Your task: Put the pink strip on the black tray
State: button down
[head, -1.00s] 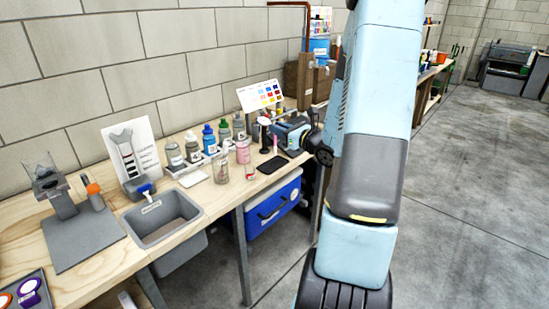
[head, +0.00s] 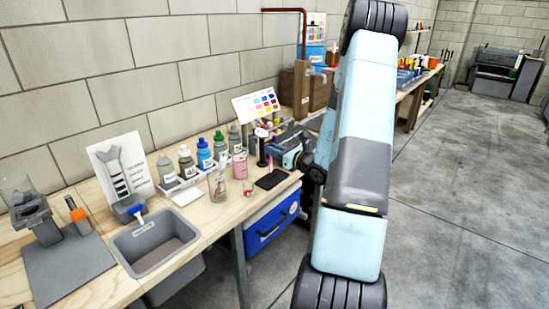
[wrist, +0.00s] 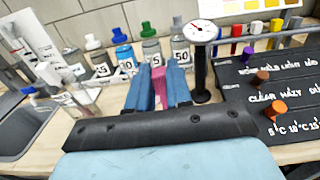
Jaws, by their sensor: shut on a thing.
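My gripper (wrist: 158,90) is shut on the pink strip (wrist: 158,99). The strip stands upright between the two blue fingers in the wrist view, its lower end hidden by the gripper's dark body. In the head view, my gripper (head: 276,153) is over the right end of the wooden bench, partly hidden and small. The black tray (head: 270,181) is a flat dark rectangle near the bench's front edge, just below and close to the gripper in the picture. I cannot make out the tray in the wrist view.
Capped bottles (head: 204,154) stand in a row behind. A pink jar (head: 239,166) and a small glass (head: 248,188) stand left of the tray. A dial on a black stand (wrist: 201,65) and a dark lettered board with coloured knobs (wrist: 268,95) are close to the gripper's right.

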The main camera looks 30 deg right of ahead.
aim_at(271, 160)
jog(key=f, duration=0.1)
jog(key=d+f, duration=0.1)
jog(key=f, duration=0.1)
jog(key=shift+w+f, duration=0.15)
jog(key=shift+f, duration=0.1)
jog(key=c, duration=1)
grip_release()
jog(key=shift+a, duration=0.1)
jog(key=shift+c, duration=0.2)
